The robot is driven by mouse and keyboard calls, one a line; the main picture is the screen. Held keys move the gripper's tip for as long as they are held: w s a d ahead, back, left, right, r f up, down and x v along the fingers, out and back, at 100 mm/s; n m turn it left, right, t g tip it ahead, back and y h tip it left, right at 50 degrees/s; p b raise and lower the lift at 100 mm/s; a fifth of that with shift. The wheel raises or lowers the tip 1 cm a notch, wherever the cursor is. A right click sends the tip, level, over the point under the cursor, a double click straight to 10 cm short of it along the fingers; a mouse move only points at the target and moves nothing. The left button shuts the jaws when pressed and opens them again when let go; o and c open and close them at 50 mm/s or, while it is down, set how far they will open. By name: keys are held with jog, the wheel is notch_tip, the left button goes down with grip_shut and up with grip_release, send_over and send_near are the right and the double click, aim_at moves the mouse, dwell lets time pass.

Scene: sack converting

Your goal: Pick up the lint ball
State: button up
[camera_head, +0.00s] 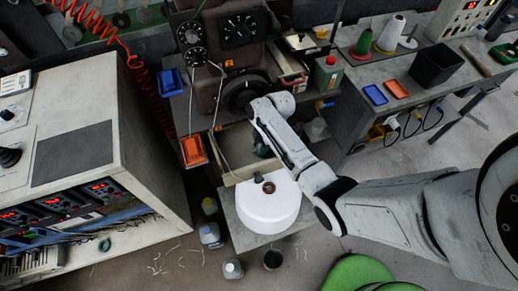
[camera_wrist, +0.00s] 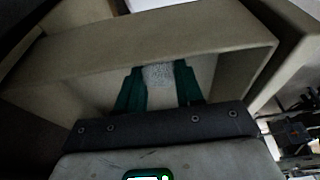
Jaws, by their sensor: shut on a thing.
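The lint ball (camera_wrist: 158,74) is a small pale grey, fuzzy lump. In the wrist view it sits between the two dark green fingers of my gripper (camera_wrist: 158,82), which are shut on it. The gripper is inside or just over an open beige box (camera_wrist: 225,75), with a box wall beyond the fingertips. I cannot tell whether the ball touches the box floor. In the head view my gripper (camera_head: 262,152) is small and mostly hidden by my arm, over the open box (camera_head: 236,140). The ball cannot be made out there.
A white round container (camera_head: 268,208) stands just in front of the box. A dark machine (camera_head: 232,40) rises behind it, with an orange tray (camera_head: 194,150) at left. A control cabinet (camera_head: 75,150) fills the left side. Bottles (camera_head: 210,235) stand on the floor.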

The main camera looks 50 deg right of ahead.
aim_at(258, 148)
dwell(0.3)
jog(key=shift+r, duration=0.6)
notch_tip(258, 148, up, 2)
jog(key=shift+r, duration=0.1)
jog(key=s+r, duration=0.1)
jog(key=r, duration=0.1)
jog(key=s+d+r, duration=0.1)
jog(key=s+r, duration=0.1)
jog(key=s+d+r, duration=0.1)
jog(key=s+r, duration=0.1)
jog(key=shift+s, duration=0.2)
jog(key=s+r, duration=0.1)
jog(key=s, duration=0.1)
jog(key=s+d+r, duration=0.1)
jog(key=s, duration=0.1)
jog(key=s+d+r, duration=0.1)
jog(key=s, duration=0.2)
jog(key=shift+d+r, duration=0.15)
jog(key=shift+r, duration=0.05)
jog(key=shift+c, duration=0.2)
jog(key=shift+s+d+r, duration=0.1)
jog(key=shift+s+d, duration=0.05)
jog(key=shift+s, duration=0.25)
